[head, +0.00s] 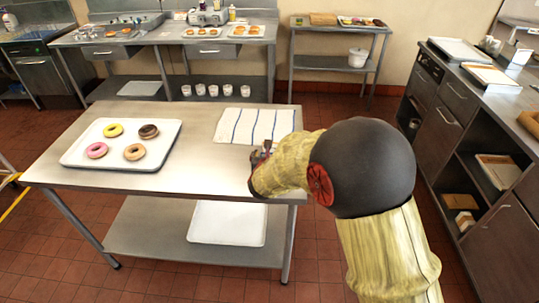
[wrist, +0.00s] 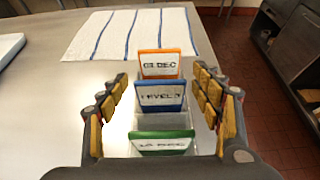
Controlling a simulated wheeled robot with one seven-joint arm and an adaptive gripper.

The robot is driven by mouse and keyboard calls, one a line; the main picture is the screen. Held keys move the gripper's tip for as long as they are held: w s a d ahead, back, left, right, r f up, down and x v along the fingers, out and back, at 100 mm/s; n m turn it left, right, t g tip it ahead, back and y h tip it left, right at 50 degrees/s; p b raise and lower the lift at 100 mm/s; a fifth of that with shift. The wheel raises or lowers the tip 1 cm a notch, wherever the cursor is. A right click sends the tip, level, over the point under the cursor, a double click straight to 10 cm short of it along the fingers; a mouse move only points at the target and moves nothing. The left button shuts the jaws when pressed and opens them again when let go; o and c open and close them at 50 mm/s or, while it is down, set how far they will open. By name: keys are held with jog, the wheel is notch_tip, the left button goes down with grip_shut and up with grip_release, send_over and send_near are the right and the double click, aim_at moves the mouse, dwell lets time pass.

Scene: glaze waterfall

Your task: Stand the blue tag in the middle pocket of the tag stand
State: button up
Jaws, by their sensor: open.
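The tag stand (wrist: 164,122) is on the steel table in the wrist view, with tags standing one behind another. The blue tag (wrist: 161,95), with dark lettering on white, stands roughly upright between the orange tag (wrist: 160,63) behind and the green tag (wrist: 163,142) in front. It appears to be in the middle pocket; its lower edge is hard to see. My gripper (wrist: 162,80) is open, with one finger on each side of the blue tag and visible gaps to both. In the head view my arm hides most of the stand.
A striped cloth (head: 254,126) lies flat beyond the stand. A white tray (head: 77,155) with several doughnuts is at the table's left. The steel table (head: 196,177) is clear between them. The table's right edge is close to my gripper.

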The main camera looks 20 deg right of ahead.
jog(key=shift+r, duration=0.25)
jog(key=p+v, duration=0.3)
jog(key=v, duration=0.8)
jog(key=s+d+r+m+g+h, duration=0.25)
jog(key=s+d+r+m, duration=0.25)
jog(key=s+d+m, duration=0.35)
jog(key=s+d+r+m+g+h, duration=0.1)
jog(key=s+d+r+m+g, duration=0.2)
jog(key=s+d+r+m, duration=0.5)
jog(key=s+a+f+m+g+y, duration=0.1)
jog(key=s+a+m+y, duration=0.6)
jog(key=s+a+m, duration=0.6)
jog(key=s+m, duration=0.2)
jog(key=m, duration=0.1)
jog(key=shift+a, duration=0.2)
